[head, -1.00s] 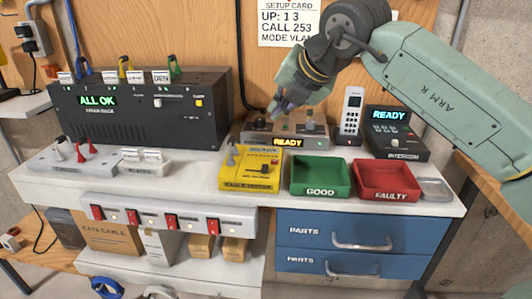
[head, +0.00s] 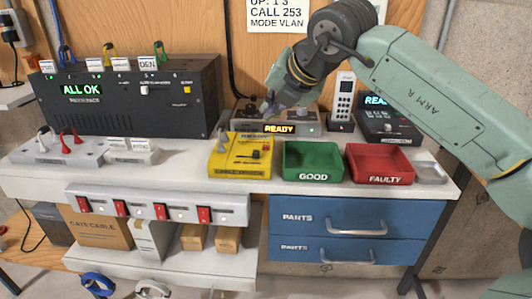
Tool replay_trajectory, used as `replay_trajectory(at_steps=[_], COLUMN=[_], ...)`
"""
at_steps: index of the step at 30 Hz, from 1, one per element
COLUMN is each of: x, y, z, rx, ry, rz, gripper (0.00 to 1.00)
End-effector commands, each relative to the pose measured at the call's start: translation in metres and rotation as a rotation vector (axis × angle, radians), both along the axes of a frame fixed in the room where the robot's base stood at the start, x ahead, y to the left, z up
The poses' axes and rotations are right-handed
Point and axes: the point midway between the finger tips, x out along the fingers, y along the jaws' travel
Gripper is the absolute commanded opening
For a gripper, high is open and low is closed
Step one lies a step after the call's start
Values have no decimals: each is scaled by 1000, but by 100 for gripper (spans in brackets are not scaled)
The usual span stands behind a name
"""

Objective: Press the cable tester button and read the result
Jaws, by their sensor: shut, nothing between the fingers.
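The yellow cable tester (head: 226,160) lies on the white bench, left of the green tray. It has a dark knob or slider on its face and a grey plug-like part standing at its left. The text on its small display is too small to read surely. My gripper (head: 268,108) is shut and empty, above and behind the tester, in front of the grey device with an amber READY display (head: 280,128). My gripper hides part of that device.
A green GOOD tray (head: 313,162) and a red FAULTY tray (head: 380,165) stand right of the tester. A phone (head: 343,98) and an intercom (head: 389,122) are behind them. The black patch rack (head: 130,105) shows ALL OK. A power strip (head: 158,208) runs along the bench front.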

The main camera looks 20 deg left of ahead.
Motion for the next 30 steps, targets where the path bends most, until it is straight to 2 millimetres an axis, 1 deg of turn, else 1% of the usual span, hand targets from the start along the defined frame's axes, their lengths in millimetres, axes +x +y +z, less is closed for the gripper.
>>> replay_trajectory(at_steps=[1,3,6,9,13,30], x=[0,0,0,0,0,0], y=[0,0,0,0,0,0], z=[-13,-23,-38,-46,-49,-48], rx=[0,1,0,0,0,0], ry=[1,0,0,0,1,1], rz=[1,1,-2,-2,-1,-1], gripper=[0,0,0,0,0,0])
